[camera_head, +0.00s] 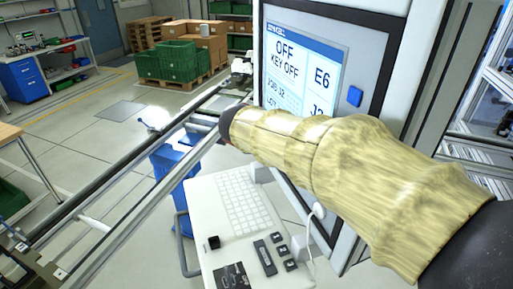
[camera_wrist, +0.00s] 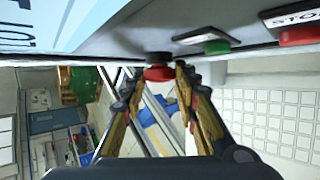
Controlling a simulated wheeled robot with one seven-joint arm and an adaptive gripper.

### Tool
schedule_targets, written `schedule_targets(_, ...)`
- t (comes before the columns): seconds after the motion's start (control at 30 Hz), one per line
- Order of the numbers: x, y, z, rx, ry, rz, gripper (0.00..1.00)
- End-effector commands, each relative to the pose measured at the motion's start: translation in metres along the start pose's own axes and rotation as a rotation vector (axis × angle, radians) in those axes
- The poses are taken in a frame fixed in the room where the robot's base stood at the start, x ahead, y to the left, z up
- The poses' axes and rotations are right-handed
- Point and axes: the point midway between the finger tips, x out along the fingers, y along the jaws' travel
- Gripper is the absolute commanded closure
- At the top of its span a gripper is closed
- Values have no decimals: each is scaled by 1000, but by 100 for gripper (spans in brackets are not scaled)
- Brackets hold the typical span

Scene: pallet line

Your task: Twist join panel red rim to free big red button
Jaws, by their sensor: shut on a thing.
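The big red button (camera_wrist: 158,73) sticks out from the edge of the grey panel face in the wrist view, on a dark base. My gripper (camera_wrist: 157,76) has one finger on each side of it and is shut on its red rim. The join panel (camera_head: 303,68) stands upright in the head view, its screen reading "OFF", "KEY OFF" and "E6". My covered arm crosses in front of the panel's lower part, so the big red button and my fingers are hidden there.
A green button (camera_wrist: 217,46) and another red button (camera_wrist: 298,35) under a "STO…" label sit on the panel beside my gripper. A white keyboard shelf (camera_head: 200,215) juts out below the panel. A metal rail (camera_head: 120,170) runs along the left. Green crates (camera_head: 168,62) stand far back.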

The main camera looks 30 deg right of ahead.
Motion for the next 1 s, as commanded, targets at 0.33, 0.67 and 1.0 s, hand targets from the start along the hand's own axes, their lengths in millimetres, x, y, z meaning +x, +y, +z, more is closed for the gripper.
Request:
schedule_targets(0.33,0,0,1,7,-2,17,95)
schedule_targets(0.67,0,0,1,7,-2,17,66)
schedule_targets(1.0,0,0,0,7,-1,16,51)
